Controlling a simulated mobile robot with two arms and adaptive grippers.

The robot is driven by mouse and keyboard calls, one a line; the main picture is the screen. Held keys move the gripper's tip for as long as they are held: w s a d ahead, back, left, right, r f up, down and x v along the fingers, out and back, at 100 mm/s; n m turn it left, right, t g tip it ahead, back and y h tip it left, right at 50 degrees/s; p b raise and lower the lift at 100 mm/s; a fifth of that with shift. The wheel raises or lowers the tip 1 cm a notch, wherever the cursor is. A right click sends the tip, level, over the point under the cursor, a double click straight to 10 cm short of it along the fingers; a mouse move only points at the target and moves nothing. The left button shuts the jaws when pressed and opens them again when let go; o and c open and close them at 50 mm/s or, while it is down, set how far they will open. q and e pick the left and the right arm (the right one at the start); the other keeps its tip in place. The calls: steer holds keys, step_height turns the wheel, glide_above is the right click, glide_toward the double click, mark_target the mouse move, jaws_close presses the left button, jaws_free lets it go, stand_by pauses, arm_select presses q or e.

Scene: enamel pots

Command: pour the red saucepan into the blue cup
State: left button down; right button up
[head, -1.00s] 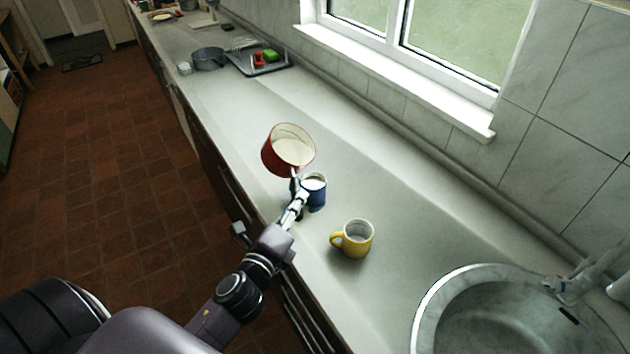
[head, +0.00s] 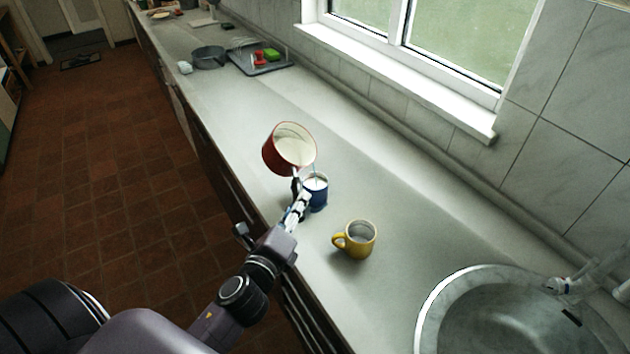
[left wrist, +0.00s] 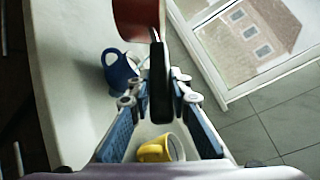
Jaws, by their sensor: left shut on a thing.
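The red saucepan (head: 272,152) with a cream inside is held up over the counter, tilted to the right towards the blue cup. My left gripper (head: 298,186) is shut on its handle. The black handle (left wrist: 160,85) stands between the fingers in the left wrist view, with the red pan body (left wrist: 135,18) at the top. The blue cup (head: 318,197) stands upright on the counter just below and right of the pan, partly behind the gripper. A thin pale streak runs from the pan's rim down to the cup. White shows inside the cup. My right gripper is not in view.
A yellow mug (head: 361,240) stands on the counter (head: 385,180) nearer me. A round sink (head: 430,310) is at the lower right. A grey pot (head: 209,60) and a tray (head: 270,69) with small items stand farther back. The counter's middle is clear.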

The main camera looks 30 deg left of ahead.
mark_target(292, 188)
arm_select(q)
steer(key=shift+d+r, duration=0.3)
steer(key=shift+d, duration=0.3)
steer(key=shift+a, duration=0.2)
steer(key=shift+w+a+f, duration=0.1)
steer(key=shift+a+f, duration=0.05)
steer(key=shift+a, duration=0.2)
steer(key=a+n+p, duration=0.1)
steer(key=a+r+n+p, duration=0.1)
steer(key=a, duration=0.1)
steer(key=shift+a+r+h, duration=0.1)
steer(key=shift+a+h, duration=0.05)
steer(key=shift+h, duration=0.15)
steer(key=shift+s+n, duration=0.2)
steer(key=shift+n, duration=0.3)
steer(key=shift+a+r+n+p, duration=0.1)
steer(key=shift+a+n+p, duration=0.35)
steer(key=shift+n+p, duration=0.1)
steer(key=r+p, duration=0.1)
steer(key=p, duration=0.1)
steer(key=a+r+n+p, duration=0.1)
steer(key=r+p, duration=0.1)
steer(key=a+r+n+h+p, duration=0.1)
steer(key=r+p, duration=0.1)
steer(key=shift+a+r, duration=0.1)
steer(key=shift+a, duration=0.05)
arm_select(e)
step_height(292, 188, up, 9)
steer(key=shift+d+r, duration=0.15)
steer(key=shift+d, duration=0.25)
